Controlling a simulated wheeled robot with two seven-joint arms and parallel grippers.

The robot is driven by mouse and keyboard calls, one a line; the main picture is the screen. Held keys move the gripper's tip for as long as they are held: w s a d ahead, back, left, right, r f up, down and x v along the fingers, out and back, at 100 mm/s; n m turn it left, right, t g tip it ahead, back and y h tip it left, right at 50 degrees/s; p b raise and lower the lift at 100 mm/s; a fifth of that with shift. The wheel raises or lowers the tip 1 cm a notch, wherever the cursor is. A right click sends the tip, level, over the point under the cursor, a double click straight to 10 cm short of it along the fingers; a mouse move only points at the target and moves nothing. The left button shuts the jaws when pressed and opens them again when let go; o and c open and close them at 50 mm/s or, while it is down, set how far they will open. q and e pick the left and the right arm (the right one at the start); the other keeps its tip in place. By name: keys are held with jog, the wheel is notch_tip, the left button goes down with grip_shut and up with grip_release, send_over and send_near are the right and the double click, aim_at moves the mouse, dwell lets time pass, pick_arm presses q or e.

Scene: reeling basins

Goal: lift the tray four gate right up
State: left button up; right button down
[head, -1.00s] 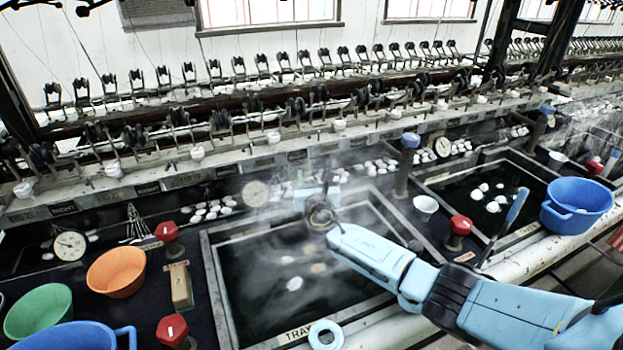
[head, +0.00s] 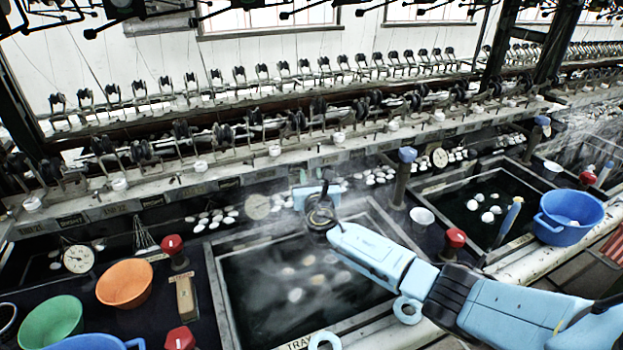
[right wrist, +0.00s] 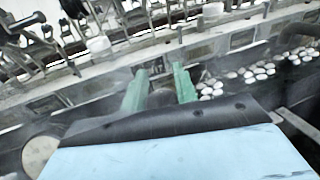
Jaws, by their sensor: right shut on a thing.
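The tray four basin (head: 222,300) is a dark, steaming water tray with pale cocoons in it, in the middle of the head view. Its front rim carries a partly cut-off tray label. My right gripper (head: 320,198) is over the basin's back edge. In the right wrist view its two green fingers (right wrist: 160,88) are shut on a dark piece (right wrist: 161,99), which I take for the tray four gate. The fingers and gripper body hide most of it, so its height is unclear. My left gripper is not in view.
A blue-topped post (head: 406,156) and a white cup (head: 422,216) stand right of the gripper. Red knobs (head: 172,244) flank the basin. Orange (head: 124,284) and green (head: 50,322) bowls are at left, a blue basin (head: 570,220) at right. Reels line the back.

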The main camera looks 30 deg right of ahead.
jog(key=shift+r, duration=0.15)
jog(key=c, duration=1.5)
grip_release()
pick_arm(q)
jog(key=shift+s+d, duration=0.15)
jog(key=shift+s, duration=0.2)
pick_arm(e)
jog(key=o, duration=0.4)
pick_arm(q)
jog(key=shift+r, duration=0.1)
pick_arm(e)
jog(key=shift+s, duration=0.15)
jog(key=shift+s+a, duration=0.15)
jog(key=shift+s, duration=0.1)
pick_arm(q)
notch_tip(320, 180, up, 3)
jog(key=p, duration=0.2)
jog(key=shift+p, duration=0.35)
pick_arm(e)
jog(key=v, duration=1.2)
jog(key=shift+s+a, duration=0.1)
jog(key=shift+s, duration=0.15)
